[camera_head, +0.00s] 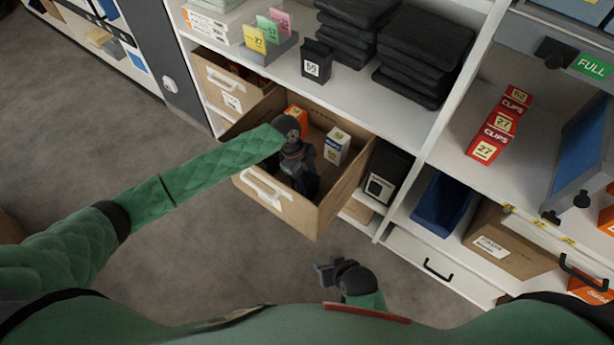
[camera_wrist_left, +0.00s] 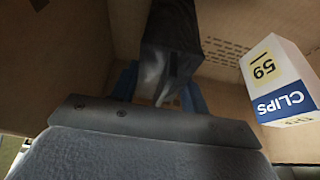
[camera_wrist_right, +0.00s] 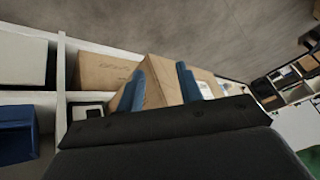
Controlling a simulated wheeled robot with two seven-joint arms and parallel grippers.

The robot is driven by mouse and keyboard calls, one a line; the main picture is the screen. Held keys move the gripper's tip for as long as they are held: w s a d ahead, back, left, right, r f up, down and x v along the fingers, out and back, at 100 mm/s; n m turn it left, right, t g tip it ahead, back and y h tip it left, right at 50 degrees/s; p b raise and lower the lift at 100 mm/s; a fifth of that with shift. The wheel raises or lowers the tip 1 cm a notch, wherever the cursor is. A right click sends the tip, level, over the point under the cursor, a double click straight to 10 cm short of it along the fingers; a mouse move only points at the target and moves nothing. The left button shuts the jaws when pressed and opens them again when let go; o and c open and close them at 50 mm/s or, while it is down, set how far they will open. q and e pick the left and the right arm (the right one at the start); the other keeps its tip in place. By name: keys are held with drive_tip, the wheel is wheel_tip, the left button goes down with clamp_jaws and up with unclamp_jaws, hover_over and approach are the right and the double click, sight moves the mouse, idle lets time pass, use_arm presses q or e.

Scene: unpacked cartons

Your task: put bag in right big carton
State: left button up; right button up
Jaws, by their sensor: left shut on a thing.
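The black bag (camera_wrist_left: 172,40) is between the blue fingers of my left gripper (camera_wrist_left: 160,95), which is shut on it. In the head view my left gripper (camera_head: 296,160) is down inside the right big carton (camera_head: 335,200), and the dark bag (camera_head: 307,186) shows just below it, partly hidden. The brown carton is open-topped and sticks out from the lower shelf. My right gripper (camera_head: 326,272) is low in front of the carton, outside it. Its blue fingers stand apart with nothing between them in the right wrist view (camera_wrist_right: 162,88).
A white-blue clips box (camera_head: 337,146) and an orange box (camera_head: 297,118) are in the carton. Another open carton (camera_head: 222,90) stands to its left. A black box (camera_head: 388,172) and blue bin (camera_head: 441,206) are to the right. Floor (camera_head: 190,240) in front is clear.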

use_arm(q)
drive_tip(key=o, duration=1)
drive_tip(key=shift+o, duration=0.2)
use_arm(e)
drive_tip(key=shift+f, duration=0.15)
use_arm(q)
drive_tip(key=shift+r, duration=0.1)
drive_tip(key=shift+w+a+r, duration=0.1)
drive_tip(key=shift+r, duration=0.1)
drive_tip(key=v, duration=1.1)
drive_tip(key=shift+r, duration=0.3)
use_arm(e)
wheel_tip(320, 180, down, 2)
